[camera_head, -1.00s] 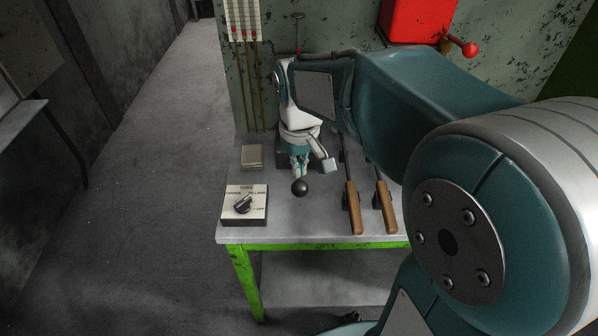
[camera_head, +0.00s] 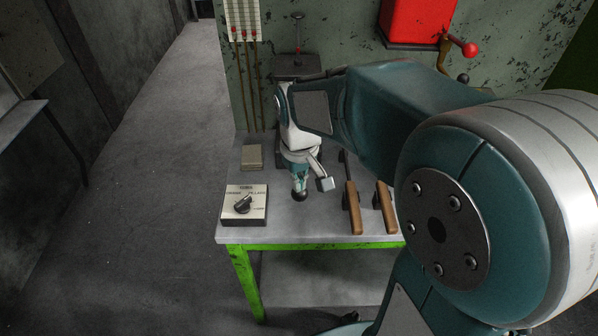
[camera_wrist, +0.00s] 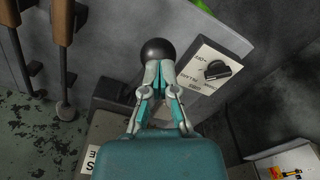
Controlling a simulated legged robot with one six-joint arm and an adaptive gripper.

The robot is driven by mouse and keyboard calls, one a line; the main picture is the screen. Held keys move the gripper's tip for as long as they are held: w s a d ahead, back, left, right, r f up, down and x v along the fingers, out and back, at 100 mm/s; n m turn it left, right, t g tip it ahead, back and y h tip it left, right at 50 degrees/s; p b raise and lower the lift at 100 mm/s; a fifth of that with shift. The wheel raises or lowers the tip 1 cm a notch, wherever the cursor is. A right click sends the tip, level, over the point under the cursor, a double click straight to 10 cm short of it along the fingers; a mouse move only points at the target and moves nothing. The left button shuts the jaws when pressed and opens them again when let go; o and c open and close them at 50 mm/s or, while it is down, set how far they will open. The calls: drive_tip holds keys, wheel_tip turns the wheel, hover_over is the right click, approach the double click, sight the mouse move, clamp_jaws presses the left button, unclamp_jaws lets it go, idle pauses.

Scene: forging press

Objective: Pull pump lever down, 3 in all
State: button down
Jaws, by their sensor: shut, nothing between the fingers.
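A black ball knob (camera_head: 299,195), which looks like the end of the pump lever, is over the bench's near part in the head view. The ball also shows at the top middle of the wrist view (camera_wrist: 158,52). Its shaft is hidden behind my arm and gripper. My gripper (camera_head: 299,187) points down with its fingers shut and empty. Its fingertips are right at the top of the ball and look to be touching it. In the wrist view the closed fingertips (camera_wrist: 158,66) overlap the ball's lower edge.
A box with a rotary switch (camera_head: 244,205) is left of the ball. Two levers with wooden handles, the left (camera_head: 353,208) and the right (camera_head: 385,208), stand to the right. A grey block (camera_head: 252,158) lies behind the switch box. A red box (camera_head: 412,22) hangs on the wall.

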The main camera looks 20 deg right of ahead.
sight(299, 194)
drive_tip(key=shift+s+a+f, duration=0.1)
drive_tip(key=shift+s+f, duration=0.15)
drive_tip(key=shift+f, duration=0.85)
drive_tip(key=shift+s+a+f, duration=0.1)
drive_tip(key=shift+s+f, duration=0.1)
drive_tip(key=shift+f, duration=1)
drive_tip(key=shift+s+f, duration=0.1)
drive_tip(key=shift+f, duration=1.45)
drive_tip(key=shift+w+d+r, duration=0.1)
drive_tip(key=shift+w+r, duration=0.2)
drive_tip(key=shift+r, duration=1.6)
drive_tip(key=shift+w+d+r, duration=0.15)
drive_tip(key=shift+w+r, duration=0.2)
drive_tip(key=shift+r, duration=1.5)
drive_tip(key=shift+w+d+r, duration=0.1)
drive_tip(key=shift+w+r, duration=0.2)
drive_tip(key=shift+r, duration=1.6)
